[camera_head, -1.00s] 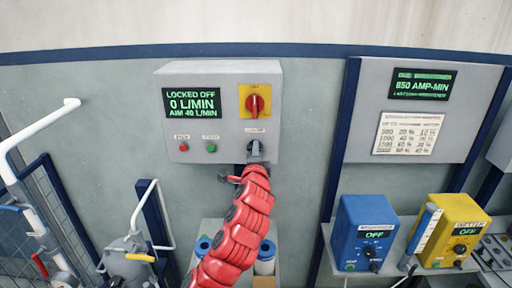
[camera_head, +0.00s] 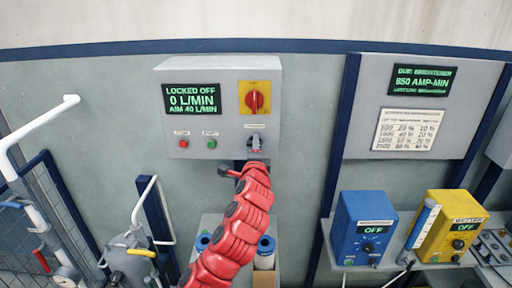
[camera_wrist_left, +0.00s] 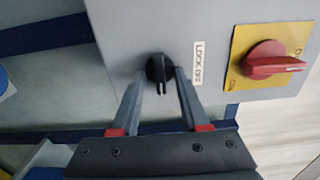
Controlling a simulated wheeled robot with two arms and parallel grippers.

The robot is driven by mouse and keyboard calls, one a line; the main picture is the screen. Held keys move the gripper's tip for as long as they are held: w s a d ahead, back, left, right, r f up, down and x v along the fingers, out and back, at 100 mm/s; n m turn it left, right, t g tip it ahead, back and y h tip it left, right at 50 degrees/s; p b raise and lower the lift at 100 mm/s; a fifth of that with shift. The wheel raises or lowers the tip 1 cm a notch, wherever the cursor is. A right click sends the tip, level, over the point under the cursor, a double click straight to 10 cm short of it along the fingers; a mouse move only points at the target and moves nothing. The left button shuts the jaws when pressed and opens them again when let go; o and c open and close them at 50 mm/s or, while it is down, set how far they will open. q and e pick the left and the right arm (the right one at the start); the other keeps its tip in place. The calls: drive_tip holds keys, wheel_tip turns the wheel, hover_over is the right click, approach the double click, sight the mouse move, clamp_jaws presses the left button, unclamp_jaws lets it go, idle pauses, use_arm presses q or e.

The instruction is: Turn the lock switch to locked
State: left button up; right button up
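The lock switch is a black knob (camera_wrist_left: 160,70) with a pointer ridge, on a grey control box (camera_head: 212,122) beside a label that reads like LOCK OFF. My left gripper (camera_wrist_left: 160,78) has one finger on each side of the knob, with small gaps showing. In the head view my left gripper (camera_head: 256,146) is at the box's lower right, and it hides most of the knob. The box's screen (camera_head: 191,100) reads LOCKED OFF, 0 L/MIN, AIM 40 L/MIN. My right gripper is in neither view.
A red rotary switch (camera_head: 255,101) on a yellow plate sits just above the knob. Red (camera_head: 184,143) and green (camera_head: 212,143) buttons are to its left. A blue box (camera_head: 362,230) and a yellow box (camera_head: 450,228) stand on a shelf at the right.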

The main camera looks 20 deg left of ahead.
use_arm(q)
drive_tip(key=shift+s, duration=0.1)
drive_tip(key=p+v, duration=1.1)
drive_tip(key=v, duration=0.6)
drive_tip(key=shift+s+r, duration=0.1)
